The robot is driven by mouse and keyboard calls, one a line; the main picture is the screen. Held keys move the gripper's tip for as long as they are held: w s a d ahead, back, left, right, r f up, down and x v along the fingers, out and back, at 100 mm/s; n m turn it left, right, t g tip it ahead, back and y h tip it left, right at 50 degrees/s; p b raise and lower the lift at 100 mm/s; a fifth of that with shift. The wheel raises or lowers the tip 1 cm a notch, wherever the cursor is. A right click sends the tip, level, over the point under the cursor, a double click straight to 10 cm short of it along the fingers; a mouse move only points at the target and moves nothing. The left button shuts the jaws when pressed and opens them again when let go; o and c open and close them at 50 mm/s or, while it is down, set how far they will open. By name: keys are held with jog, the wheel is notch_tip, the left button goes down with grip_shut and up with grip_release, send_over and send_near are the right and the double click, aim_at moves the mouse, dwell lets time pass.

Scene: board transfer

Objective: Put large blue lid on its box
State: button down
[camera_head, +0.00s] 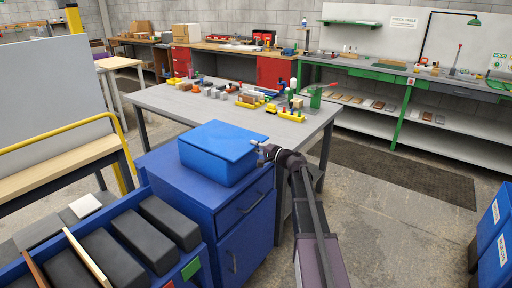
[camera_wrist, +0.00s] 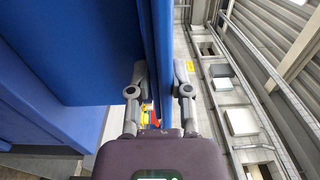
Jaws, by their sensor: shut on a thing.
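The large blue lid (camera_head: 217,139) lies over the top of its blue box (camera_head: 212,168) in the head view, its right side near my gripper. Whether it is fully seated or slightly raised is hard to tell. My gripper (camera_head: 262,152) is shut on the lid's right edge. In the wrist view, my gripper (camera_wrist: 160,93) has one finger on each side of the thin blue lid edge (camera_wrist: 163,45). A broad blue surface, probably the box wall (camera_wrist: 95,50), fills the left of that view. The box's inside is hidden.
The box stands on a blue cabinet (camera_head: 226,205) with drawers. A grey table (camera_head: 165,98) with several small parts stands behind it. A blue rack (camera_head: 200,262) of dark blocks is at the front left. Blue bins (camera_head: 494,240) stand at the right; the floor between is clear.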

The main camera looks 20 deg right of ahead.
jog(key=shift+f, duration=0.25)
jog(key=shift+c, duration=2.4)
grip_release()
jog(key=v, duration=0.7)
jog(key=shift+s+d, duration=0.15)
jog(key=shift+s, duration=0.1)
